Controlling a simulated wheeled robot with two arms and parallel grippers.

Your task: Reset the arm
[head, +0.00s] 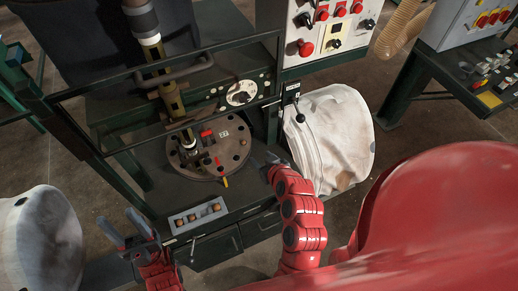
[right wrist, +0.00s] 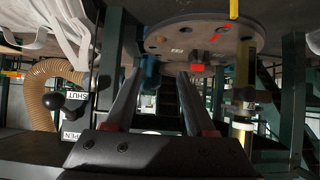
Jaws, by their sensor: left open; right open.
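My left gripper (head: 118,218) is at the lower left of the head view. Its two grey fingers are spread, with nothing between them. My right gripper (head: 263,160) is near the middle, just right of the round disc (head: 232,163) and left of a white bag (head: 347,130). In the right wrist view, the fingers of my right gripper (right wrist: 159,82) stand apart and empty. The disc also shows there (right wrist: 205,38), beyond the fingertips. A lever with a black ball (right wrist: 75,101) is to the left, by labels reading SHUT and OPEN.
A grey tray with round brown items (head: 197,214) sits on the front of the machine bench. A control panel (head: 325,32) with red buttons stands behind the bag. Another white bag (head: 42,240) is at lower left. A dark metal frame bar (head: 200,55) crosses above the disc.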

